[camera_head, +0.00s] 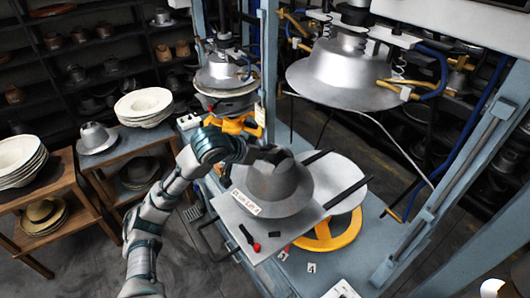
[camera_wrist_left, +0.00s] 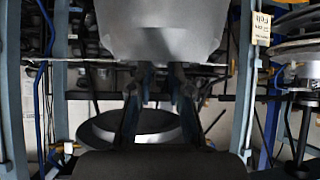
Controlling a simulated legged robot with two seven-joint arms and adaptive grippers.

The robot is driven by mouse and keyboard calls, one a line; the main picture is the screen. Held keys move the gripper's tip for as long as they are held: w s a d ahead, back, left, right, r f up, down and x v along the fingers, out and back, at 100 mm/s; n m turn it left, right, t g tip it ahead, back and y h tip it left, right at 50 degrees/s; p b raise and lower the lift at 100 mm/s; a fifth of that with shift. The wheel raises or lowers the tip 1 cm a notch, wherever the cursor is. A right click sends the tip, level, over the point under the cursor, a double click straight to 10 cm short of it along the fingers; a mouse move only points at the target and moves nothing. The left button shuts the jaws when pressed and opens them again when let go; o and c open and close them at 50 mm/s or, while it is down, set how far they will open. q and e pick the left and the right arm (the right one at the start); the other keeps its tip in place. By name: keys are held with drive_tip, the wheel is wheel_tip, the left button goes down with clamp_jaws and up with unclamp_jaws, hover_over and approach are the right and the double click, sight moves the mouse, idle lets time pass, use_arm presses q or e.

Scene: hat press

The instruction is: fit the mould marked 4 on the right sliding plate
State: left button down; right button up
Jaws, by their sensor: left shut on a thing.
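A grey metal hat-shaped mould (camera_head: 280,190) with a creased crown and wide brim is at the middle of the head view. My left gripper (camera_head: 272,154) is shut on the top of its crown. The gripper fingers (camera_wrist_left: 150,105) also show in the wrist view, below a large grey surface (camera_wrist_left: 160,35). The mould overlaps a light grey plate (camera_head: 235,220) and a pale round plate (camera_head: 345,178) with dark rails. I cannot tell whether its brim touches them. A label strip (camera_head: 245,202) lies at the brim's left; its number is not clear. My right gripper is out of view.
A large metal press head (camera_head: 345,75) hangs above right, with hoses and springs. A yellow handwheel (camera_head: 330,232) is under the round plate. Blue posts flank the press.

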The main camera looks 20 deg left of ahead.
sight(259, 168)
use_arm(q)
drive_tip(key=shift+s+d+r, duration=0.1)
drive_tip(key=shift+s+r, duration=0.05)
drive_tip(key=shift+r, duration=0.1)
drive_tip(key=shift+f, duration=0.3)
drive_tip(key=shift+f+b, duration=0.95)
drive_tip(key=shift+f, duration=0.25)
drive_tip(key=shift+s, duration=0.1)
drive_tip(key=shift+f, duration=0.15)
drive_tip(key=shift+f+b, duration=0.75)
drive_tip(key=shift+f, duration=0.55)
drive_tip(key=shift+s+r+p, duration=0.1)
drive_tip(key=shift+r+p, duration=0.05)
drive_tip(key=shift+p, duration=0.4)
